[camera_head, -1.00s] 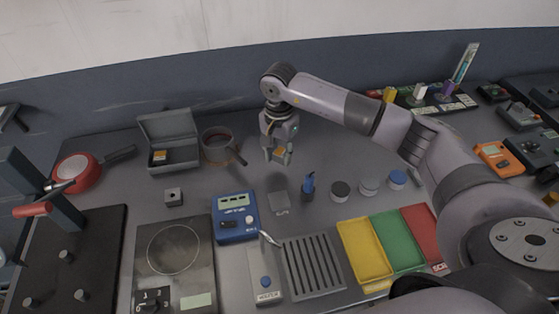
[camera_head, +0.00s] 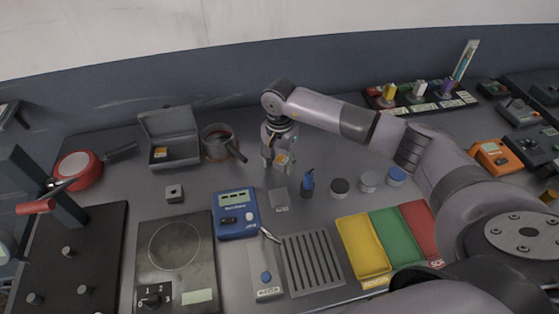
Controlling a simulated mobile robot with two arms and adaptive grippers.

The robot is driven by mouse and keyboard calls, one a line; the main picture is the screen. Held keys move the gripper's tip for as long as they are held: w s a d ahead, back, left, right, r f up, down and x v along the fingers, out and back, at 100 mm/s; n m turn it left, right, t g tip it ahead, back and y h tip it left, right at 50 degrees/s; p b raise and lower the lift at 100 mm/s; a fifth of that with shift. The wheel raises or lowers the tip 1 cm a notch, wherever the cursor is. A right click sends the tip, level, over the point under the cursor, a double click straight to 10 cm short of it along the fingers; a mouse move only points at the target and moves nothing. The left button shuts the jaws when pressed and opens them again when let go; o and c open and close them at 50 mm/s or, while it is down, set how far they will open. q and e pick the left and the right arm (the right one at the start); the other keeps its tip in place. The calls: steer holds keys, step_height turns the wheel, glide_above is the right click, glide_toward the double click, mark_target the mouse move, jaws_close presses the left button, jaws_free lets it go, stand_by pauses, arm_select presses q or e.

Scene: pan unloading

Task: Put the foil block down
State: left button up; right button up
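My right gripper (camera_head: 278,168) points down over the middle of the grey table, behind a small grey square pad (camera_head: 278,200). A small orange-and-silver block (camera_head: 282,159), which I take to be the foil block, shows between its fingers. The fingers appear closed on it and partly hide it. The gripper sits low; whether the block touches the table is too small to tell. My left gripper is not in view.
A brown pan (camera_head: 219,142) and an open grey case (camera_head: 168,134) stand left of the gripper.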

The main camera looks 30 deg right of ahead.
mark_target(280, 162)
steer(key=shift+r, duration=0.1)
steer(key=shift+r, duration=0.2)
step_height(280, 162, up, 12)
steer(key=b, duration=0.3)
steer(key=shift+f+b, duration=0.15)
steer(key=shift+b, duration=0.2)
